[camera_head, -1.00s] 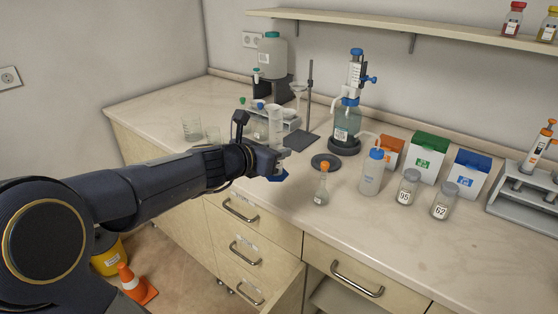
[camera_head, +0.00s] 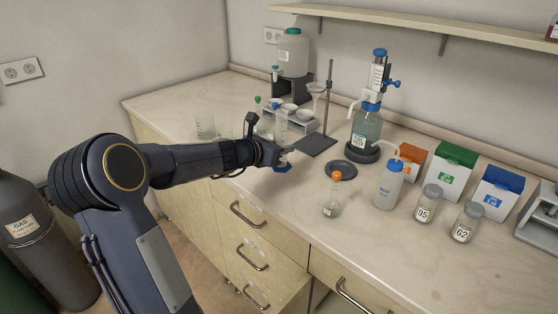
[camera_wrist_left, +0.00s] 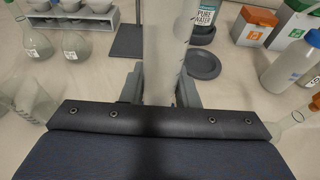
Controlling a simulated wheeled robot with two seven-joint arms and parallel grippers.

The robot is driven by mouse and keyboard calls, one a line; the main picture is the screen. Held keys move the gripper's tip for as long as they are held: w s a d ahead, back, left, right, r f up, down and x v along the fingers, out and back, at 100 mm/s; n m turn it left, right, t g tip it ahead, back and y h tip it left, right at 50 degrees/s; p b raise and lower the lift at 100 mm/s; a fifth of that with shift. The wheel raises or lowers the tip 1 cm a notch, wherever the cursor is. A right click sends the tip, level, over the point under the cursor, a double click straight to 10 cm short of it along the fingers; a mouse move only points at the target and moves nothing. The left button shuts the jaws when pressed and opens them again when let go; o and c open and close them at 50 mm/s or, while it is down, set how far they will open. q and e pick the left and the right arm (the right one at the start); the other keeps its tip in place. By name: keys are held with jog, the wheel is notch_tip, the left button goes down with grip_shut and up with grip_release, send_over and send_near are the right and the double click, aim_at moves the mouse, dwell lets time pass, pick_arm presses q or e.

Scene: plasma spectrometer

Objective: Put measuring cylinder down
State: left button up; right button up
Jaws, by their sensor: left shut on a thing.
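The measuring cylinder (camera_head: 281,122) is a clear, upright tube with a blue base (camera_head: 283,168). My left gripper (camera_head: 276,152) is shut around it, low on the tube, near the bench's front edge. In the left wrist view, the cylinder (camera_wrist_left: 165,55) stands between the two fingers of my left gripper (camera_wrist_left: 160,90). I cannot tell whether the base touches the bench top (camera_head: 260,193). My right gripper is not in view.
An orange-stoppered flask (camera_head: 332,208) and a dark round dish (camera_head: 341,170) stand right of the cylinder. A stand with a dark base plate (camera_head: 316,144) and a rack with bowls (camera_head: 318,126) are behind. Beakers (camera_head: 205,126) stand left. Bench between cylinder and flask is clear.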

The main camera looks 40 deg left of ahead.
pick_arm(q)
jog(key=shift+w+a+f, duration=0.2)
jog(key=shift+a+f, duration=0.2)
jog(key=shift+f, duration=0.15)
jog(key=shift+w+a+f, duration=0.2)
jog(key=shift+a+f, duration=0.15)
jog(key=shift+f, duration=0.15)
jog(key=shift+f+b, duration=0.65)
jog(key=shift+f, duration=0.9)
jog(key=shift+f, duration=0.15)
jog(key=o, duration=1)
jog(key=shift+c, duration=0.2)
